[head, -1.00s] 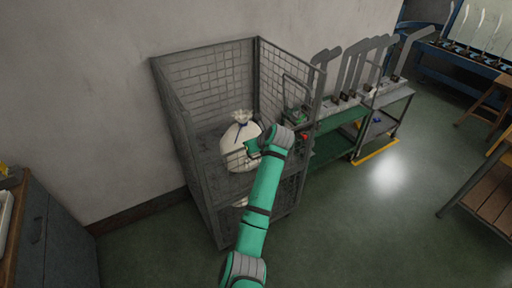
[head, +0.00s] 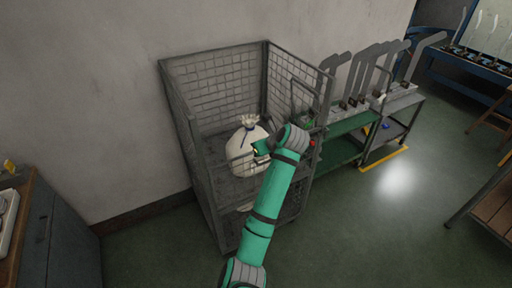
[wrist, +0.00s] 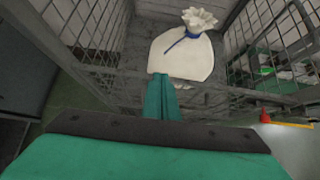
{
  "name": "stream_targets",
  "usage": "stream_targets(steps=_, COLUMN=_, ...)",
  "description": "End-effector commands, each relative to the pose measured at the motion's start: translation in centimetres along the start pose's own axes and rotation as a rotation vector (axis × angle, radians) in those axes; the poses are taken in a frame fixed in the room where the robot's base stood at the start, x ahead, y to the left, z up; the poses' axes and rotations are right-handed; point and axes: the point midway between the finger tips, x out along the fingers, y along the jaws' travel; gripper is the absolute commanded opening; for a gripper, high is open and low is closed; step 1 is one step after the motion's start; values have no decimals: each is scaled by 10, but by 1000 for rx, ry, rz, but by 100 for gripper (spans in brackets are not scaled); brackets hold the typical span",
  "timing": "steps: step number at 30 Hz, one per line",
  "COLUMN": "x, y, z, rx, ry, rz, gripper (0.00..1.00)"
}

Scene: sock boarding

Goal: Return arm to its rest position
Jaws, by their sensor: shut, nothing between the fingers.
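My green arm reaches toward the grey wire cage cart (head: 186,104). My gripper (head: 262,148) is at the cart's front side, in front of a white tied sack (head: 240,160). In the wrist view my gripper's fingers (wrist: 161,88) are together and empty, pointing at the sack (wrist: 185,58). The sack stands upright on the cart's shelf, its neck tied with a blue band. The fingertips overlap the sack's lower edge in that view. I cannot tell whether they touch it.
A green bench (head: 340,125) with several grey boarding forms stands right of the cart. A dark cabinet (head: 60,235) is at the left, a wooden table (head: 492,210) at the right. Floor between is clear.

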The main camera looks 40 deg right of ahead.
Motion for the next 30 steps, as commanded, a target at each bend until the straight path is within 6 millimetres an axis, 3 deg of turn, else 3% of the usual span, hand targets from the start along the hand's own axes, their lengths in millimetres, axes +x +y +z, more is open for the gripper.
stream_targets(steps=7, x=-19, y=5, z=2, rx=-5, ry=1, rz=8, gripper=0)
stream_targets(steps=16, x=-14, y=6, z=-9, rx=-37, ry=8, rz=-7, gripper=0)
stream_targets(steps=20, x=3, y=12, z=-39, rx=-153, ry=24, rz=-52, gripper=0)
stream_targets(steps=30, x=36, y=37, z=-148, rx=-650, ry=81, rz=-204, gripper=0)
